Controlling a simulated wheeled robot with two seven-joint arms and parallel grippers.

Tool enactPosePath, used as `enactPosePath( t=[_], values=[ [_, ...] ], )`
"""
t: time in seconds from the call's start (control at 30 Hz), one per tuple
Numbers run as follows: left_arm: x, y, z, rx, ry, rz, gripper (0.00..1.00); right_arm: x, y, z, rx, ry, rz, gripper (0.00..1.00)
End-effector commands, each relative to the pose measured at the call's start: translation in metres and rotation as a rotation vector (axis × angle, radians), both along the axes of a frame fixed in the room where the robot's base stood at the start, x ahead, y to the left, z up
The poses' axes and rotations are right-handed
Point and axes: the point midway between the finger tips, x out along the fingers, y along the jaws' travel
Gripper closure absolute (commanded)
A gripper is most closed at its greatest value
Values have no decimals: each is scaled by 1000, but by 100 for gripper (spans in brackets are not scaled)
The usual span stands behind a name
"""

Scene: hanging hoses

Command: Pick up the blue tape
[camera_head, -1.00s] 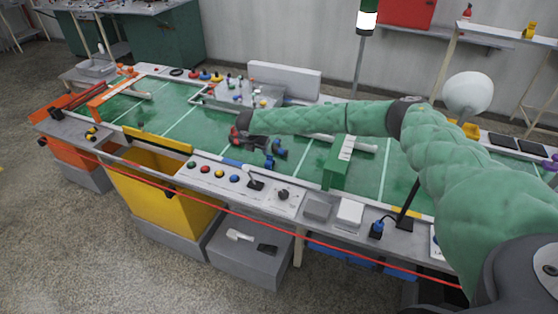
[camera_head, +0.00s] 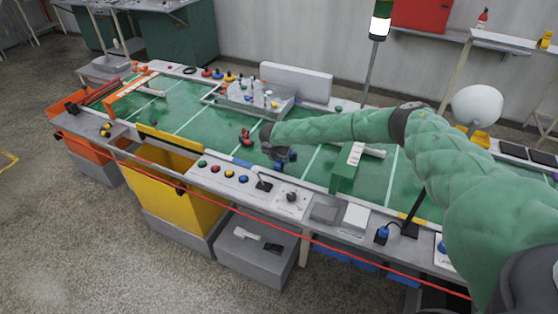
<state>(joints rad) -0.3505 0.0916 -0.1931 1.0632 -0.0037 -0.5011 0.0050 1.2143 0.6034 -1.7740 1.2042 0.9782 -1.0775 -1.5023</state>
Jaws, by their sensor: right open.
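My right arm reaches in from the right across the green bench top. Its dark gripper (camera_head: 273,150) hangs low over the middle of the bench, open, with its fingers small in the picture. A dark blue item (camera_head: 288,155) lies at or just right of the fingers; I cannot tell whether they touch. A small blue piece (camera_head: 218,74), possibly the blue tape, is in the row of coloured round items at the back edge, well away from my gripper. Which blue item is the tape is too small to tell. My left gripper is not in view.
A red item (camera_head: 245,136) lies left of the gripper. A grey tray (camera_head: 257,109) of small parts stands behind it. A green and white block (camera_head: 346,171) stands to the right. Coloured buttons (camera_head: 229,175) line the front ledge, and a red line runs along the front.

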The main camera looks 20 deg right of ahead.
Motion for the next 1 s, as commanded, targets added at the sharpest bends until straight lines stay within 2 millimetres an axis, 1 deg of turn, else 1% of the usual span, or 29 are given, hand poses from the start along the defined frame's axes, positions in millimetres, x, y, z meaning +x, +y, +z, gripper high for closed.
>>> enactPosePath(
  t=[0.1,0.2,0.47,0.5,0.57,0.7,0.73,1.0],
  values=[
    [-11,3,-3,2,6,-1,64,4,-4,-11,0,2,-2,47],
    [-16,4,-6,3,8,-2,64,6,-6,-17,0,0,0,47],
    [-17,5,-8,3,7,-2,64,6,-6,-20,0,0,0,47],
    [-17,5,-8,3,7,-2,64,6,-6,-20,0,0,0,51],
    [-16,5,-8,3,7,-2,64,6,-6,-20,0,0,0,63],
    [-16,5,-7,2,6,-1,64,6,-6,-20,0,0,-1,90],
    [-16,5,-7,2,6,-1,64,6,-6,-20,0,0,-1,94],
    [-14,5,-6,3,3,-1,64,6,-6,-19,0,0,-1,95]
  ],
)
